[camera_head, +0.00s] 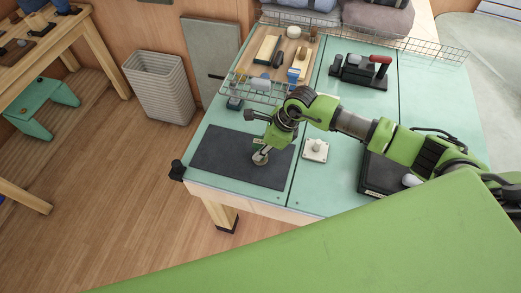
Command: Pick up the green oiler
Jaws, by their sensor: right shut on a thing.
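My right gripper (262,149) points down over the dark mat (215,150) at the front left of the green workbench. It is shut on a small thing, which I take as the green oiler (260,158). Only a pale, rounded lower part of it shows under the fingers; the rest is hidden by the gripper. I cannot tell whether it touches the mat or hangs just above it. My left gripper is not in view.
A white square fixture with a knob (315,149) stands right of the mat. A dark box (382,175) lies under my right arm. A wooden tray (263,66) with several items, a wire rack (420,47) and a red-handled device (360,72) are farther back.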

